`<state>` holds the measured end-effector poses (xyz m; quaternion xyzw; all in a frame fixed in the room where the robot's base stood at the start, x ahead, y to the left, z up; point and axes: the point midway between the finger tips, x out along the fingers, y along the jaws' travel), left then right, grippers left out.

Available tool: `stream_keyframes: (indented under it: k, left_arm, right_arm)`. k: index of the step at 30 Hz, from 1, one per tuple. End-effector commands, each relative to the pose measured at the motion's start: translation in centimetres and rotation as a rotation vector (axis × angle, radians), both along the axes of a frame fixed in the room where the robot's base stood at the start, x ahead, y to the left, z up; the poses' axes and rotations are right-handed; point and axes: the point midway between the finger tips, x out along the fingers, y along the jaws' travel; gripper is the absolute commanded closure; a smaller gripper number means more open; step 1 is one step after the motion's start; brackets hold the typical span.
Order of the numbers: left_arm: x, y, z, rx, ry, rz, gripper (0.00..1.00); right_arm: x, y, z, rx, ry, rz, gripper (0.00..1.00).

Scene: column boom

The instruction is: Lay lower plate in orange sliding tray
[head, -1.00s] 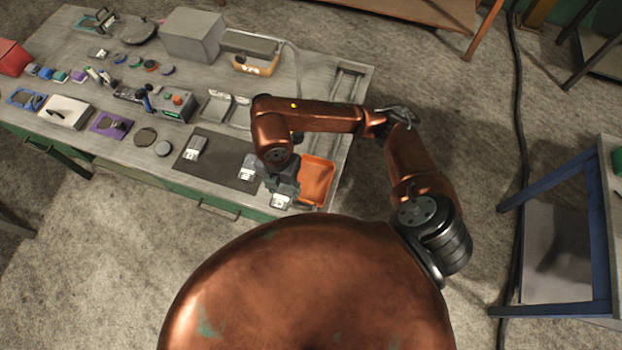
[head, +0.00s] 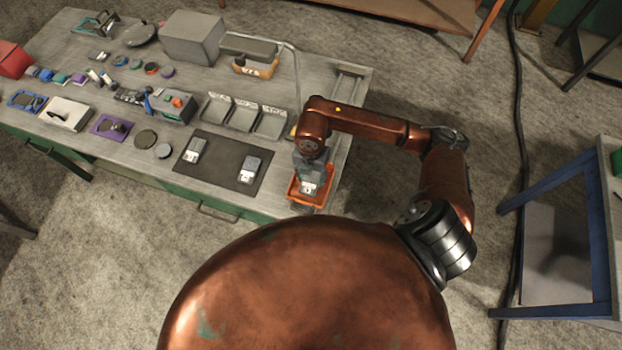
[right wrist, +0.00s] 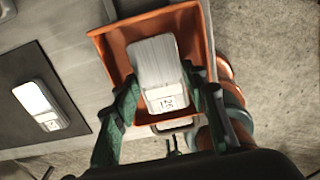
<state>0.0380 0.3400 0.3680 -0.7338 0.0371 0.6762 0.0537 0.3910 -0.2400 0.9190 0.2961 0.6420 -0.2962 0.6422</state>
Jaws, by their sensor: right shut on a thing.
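The orange sliding tray (head: 294,194) sits at the right front of the bench. My right gripper (head: 310,181) is over it, pointing down. The gripper is shut on the lower plate (head: 309,189), a small pale grey block with a printed label. In the right wrist view, green fingers (right wrist: 160,92) flank the plate (right wrist: 155,68) on both sides, and the plate lies within the outline of the tray (right wrist: 107,47). I cannot tell whether the plate touches the tray floor. My left gripper is not in view.
A dark mat (head: 222,162) left of the tray bears two similar plates, one at its left (head: 195,150) and one at its right (head: 249,169). Grey open bins (head: 243,117) stand behind the mat. A thin upright pole (head: 297,80) rises behind the tray.

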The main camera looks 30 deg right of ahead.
Motion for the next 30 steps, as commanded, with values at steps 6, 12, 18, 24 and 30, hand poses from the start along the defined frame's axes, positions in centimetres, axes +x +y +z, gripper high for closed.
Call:
stream_keyframes:
  k: [6,12,18,24,30]
  left_arm:
    - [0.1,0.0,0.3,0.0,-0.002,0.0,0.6]
    - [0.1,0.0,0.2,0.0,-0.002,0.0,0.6]
    - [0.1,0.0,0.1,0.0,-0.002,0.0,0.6]
    - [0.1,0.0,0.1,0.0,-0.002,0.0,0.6]
    - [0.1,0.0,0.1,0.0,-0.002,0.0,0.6]
  right_arm:
    - [0.0,0.1,-1.7,0.001,-0.002,0.002,1.0]
    - [0.0,0.1,-1.7,0.001,-0.001,0.002,1.0]
    - [-0.1,0.1,-2.0,0.0,0.0,0.001,0.53]
    - [-0.1,0.1,-2.0,0.001,0.001,0.001,0.43]
    - [-0.1,0.1,-1.9,0.001,0.001,0.001,0.43]
